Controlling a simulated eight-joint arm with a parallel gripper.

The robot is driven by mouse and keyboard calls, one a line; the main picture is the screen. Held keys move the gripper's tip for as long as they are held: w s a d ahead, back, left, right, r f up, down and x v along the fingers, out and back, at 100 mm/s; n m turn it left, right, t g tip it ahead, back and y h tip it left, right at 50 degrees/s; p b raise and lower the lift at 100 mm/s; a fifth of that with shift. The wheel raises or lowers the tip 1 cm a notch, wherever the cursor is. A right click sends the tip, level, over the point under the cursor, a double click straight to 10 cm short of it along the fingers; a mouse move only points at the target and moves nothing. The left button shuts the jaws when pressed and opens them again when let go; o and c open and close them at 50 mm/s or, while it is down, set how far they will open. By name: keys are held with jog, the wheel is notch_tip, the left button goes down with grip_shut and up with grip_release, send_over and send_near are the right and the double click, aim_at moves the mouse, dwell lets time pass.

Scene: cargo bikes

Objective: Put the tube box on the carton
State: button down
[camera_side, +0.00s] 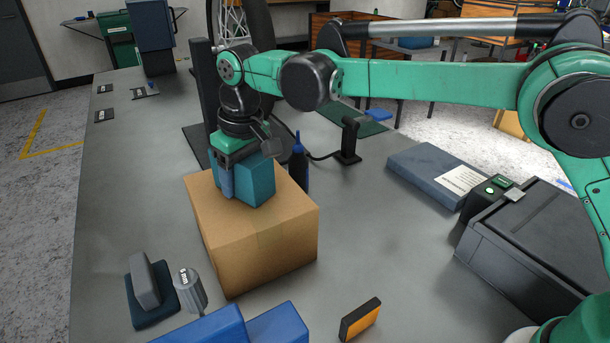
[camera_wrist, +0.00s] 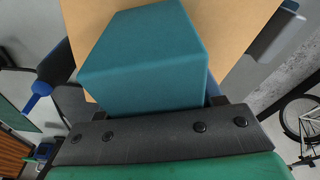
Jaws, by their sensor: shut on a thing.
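The tube box is a teal block (camera_side: 256,181), held in my gripper (camera_side: 243,172) over the top of the brown carton (camera_side: 265,245). The jaws are shut on it. The carton is a large closed cardboard box on the grey bench. The tube box's underside is at or very near the carton's top; I cannot tell whether they touch. In the wrist view the tube box (camera_wrist: 145,55) fills the middle, in front of the dark gripper bar, with the carton's top (camera_wrist: 235,25) behind it.
A dark blue bottle (camera_side: 299,165) stands just behind the carton. A blue-grey box (camera_side: 430,172) and black case (camera_side: 535,245) lie to the right.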

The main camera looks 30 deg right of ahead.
jog(key=shift+f, duration=0.1)
jog(key=shift+c, duration=0.8)
grip_release()
jog(key=r, duration=0.4)
jog(key=s+r, duration=0.1)
jog(key=r, duration=0.7)
jog(key=shift+s+d, duration=0.3)
jog(key=shift+d, duration=0.1)
jog(key=s+d+r+m+t, duration=0.1)
jog(key=s+d+t, duration=0.1)
jog(key=d, duration=0.5)
jog(key=s+d+f+m+t, duration=0.3)
jog(key=s+d+f, duration=0.8)
jog(key=s, duration=0.2)
jog(key=shift+d+f+t+h, duration=0.25)
jog(key=shift+d+t+h, duration=0.05)
jog(key=shift+d+h, duration=0.1)
